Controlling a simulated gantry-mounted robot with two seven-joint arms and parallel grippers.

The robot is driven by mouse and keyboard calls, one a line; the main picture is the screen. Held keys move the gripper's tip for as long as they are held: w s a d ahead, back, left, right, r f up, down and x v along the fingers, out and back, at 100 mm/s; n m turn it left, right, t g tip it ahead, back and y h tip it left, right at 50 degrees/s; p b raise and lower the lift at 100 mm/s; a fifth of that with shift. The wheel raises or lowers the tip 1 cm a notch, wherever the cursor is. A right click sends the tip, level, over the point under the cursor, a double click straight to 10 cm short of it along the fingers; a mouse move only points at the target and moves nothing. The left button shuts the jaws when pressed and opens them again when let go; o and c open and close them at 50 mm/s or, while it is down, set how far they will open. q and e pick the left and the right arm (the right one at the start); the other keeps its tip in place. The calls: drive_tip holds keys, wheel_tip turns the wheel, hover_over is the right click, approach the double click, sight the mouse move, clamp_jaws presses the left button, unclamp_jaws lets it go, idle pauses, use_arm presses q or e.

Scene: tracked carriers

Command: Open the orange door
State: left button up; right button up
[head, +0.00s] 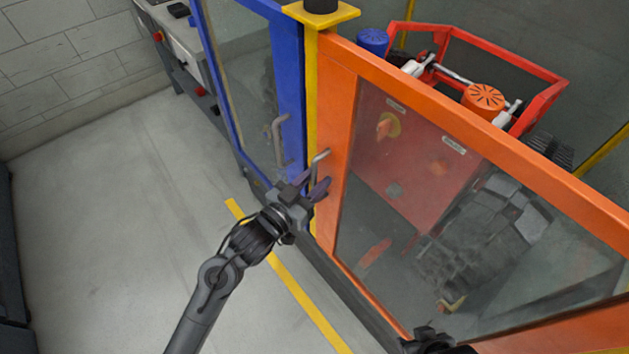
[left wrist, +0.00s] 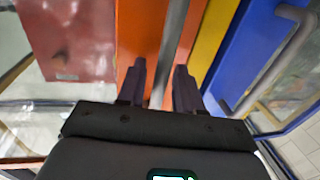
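The orange door (head: 345,170) stands shut at the right, an orange frame around a clear pane. Its grey bar handle (head: 318,160) is on its left stile, near the yellow post. My left gripper (head: 311,184) is at the lower part of this handle. In the left wrist view, the handle (left wrist: 174,45) runs between the two dark fingers (left wrist: 160,85), which are apart with a gap on each side of it. The gripper is open around the handle. A dark part at the bottom edge, seemingly my right gripper (head: 435,342), is cut off, so its fingers cannot be made out.
A blue door (head: 291,90) with its own grey handle (head: 278,138) adjoins the yellow post (head: 311,75) on the left. Behind the orange door's pane is red and dark machinery (head: 420,170). The grey floor (head: 120,200) to the left is clear.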

use_arm(q)
clamp_jaws()
idle(0.5)
